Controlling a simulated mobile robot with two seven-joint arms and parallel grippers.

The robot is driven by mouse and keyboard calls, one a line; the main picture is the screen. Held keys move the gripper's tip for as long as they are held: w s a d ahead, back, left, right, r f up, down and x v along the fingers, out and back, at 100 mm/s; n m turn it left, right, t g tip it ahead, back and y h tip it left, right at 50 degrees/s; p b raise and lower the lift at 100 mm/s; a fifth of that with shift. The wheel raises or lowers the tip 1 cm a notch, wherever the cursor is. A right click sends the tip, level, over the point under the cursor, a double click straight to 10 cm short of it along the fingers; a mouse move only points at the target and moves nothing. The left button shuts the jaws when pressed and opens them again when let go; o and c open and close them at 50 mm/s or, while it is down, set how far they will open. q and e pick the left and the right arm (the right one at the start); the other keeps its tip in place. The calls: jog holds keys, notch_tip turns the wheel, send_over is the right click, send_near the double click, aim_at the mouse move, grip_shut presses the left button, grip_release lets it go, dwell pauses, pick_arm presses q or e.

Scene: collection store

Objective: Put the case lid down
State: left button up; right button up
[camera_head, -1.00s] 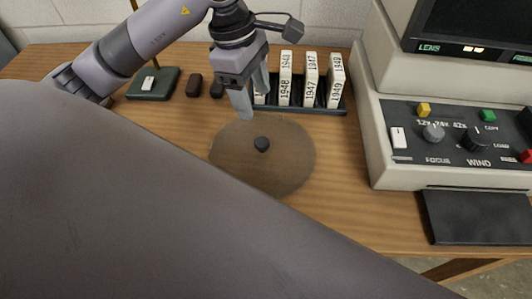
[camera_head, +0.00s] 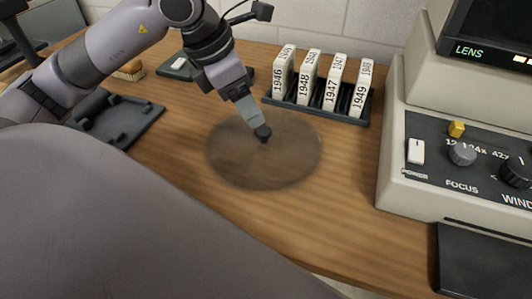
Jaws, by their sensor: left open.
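The case lid (camera_head: 235,160) is a round, see-through, brownish disc with a dark knob (camera_head: 263,133) near its middle. It appears to lie on the wooden table, in the centre of the view. My left gripper (camera_head: 256,122) comes down from the upper left, with its fingers right at the knob. The jaws are open; from this angle I cannot tell whether a finger touches the knob. Part of the knob is hidden behind the fingers. My right gripper is not in view.
A dark rack (camera_head: 322,109) of white boxes labelled with years stands behind the lid. A microfilm reader (camera_head: 410,190) with knobs fills the right. Bare tabletop (camera_head: 330,215) lies in front of the lid.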

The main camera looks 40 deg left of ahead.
aim_at(262, 130)
pick_arm(q)
jog(key=shift+s+d+f+n, duration=0.1)
jog(key=shift+s+f+n, duration=0.05)
jog(key=shift+f+n, duration=0.3)
jog(key=x, duration=0.3)
jog(key=b+x, duration=0.1)
jog(key=x, duration=0.2)
jog(key=shift+w+d+f, duration=0.1)
jog(key=shift+w+f, duration=0.05)
jog(key=shift+w, duration=0.15)
grip_shut()
